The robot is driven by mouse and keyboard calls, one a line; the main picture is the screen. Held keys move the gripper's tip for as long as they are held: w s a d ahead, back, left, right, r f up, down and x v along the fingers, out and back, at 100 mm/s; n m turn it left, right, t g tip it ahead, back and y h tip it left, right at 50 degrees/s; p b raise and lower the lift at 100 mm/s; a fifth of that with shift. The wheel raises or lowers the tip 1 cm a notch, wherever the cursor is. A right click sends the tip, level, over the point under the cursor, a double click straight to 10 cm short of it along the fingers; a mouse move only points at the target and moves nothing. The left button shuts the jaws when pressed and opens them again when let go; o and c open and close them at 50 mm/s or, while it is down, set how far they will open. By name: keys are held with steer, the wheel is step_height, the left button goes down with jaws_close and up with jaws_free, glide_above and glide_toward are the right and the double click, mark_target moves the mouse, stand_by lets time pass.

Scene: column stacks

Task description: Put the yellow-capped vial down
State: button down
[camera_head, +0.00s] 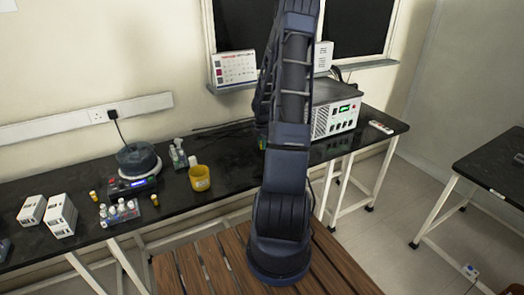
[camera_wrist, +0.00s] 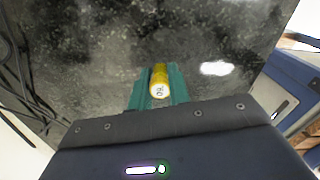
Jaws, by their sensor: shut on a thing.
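My gripper (camera_wrist: 160,88) has green fingers shut on the yellow-capped vial (camera_wrist: 160,78), which shows in the wrist view as a small yellow cylinder with a pale, marked end towards the camera. Beyond it is the dark speckled top of the bench (camera_wrist: 85,70). I cannot tell whether the vial touches the bench. In the head view my arm hides the gripper and the held vial almost wholly.
On the black bench (camera_head: 235,150) stand a yellow beaker (camera_head: 199,177), a round dark device (camera_head: 137,162), a rack of bottles (camera_head: 119,212), small yellow items (camera_head: 93,196) and white boxes (camera_head: 62,215). A grey instrument (camera_head: 335,112) stands right of my arm. Cables (camera_wrist: 18,75) run at left.

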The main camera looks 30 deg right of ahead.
steer(key=shift+f, duration=1.8)
steer(key=shift+f, duration=0.1)
steer(key=c, duration=1.3)
jaws_free()
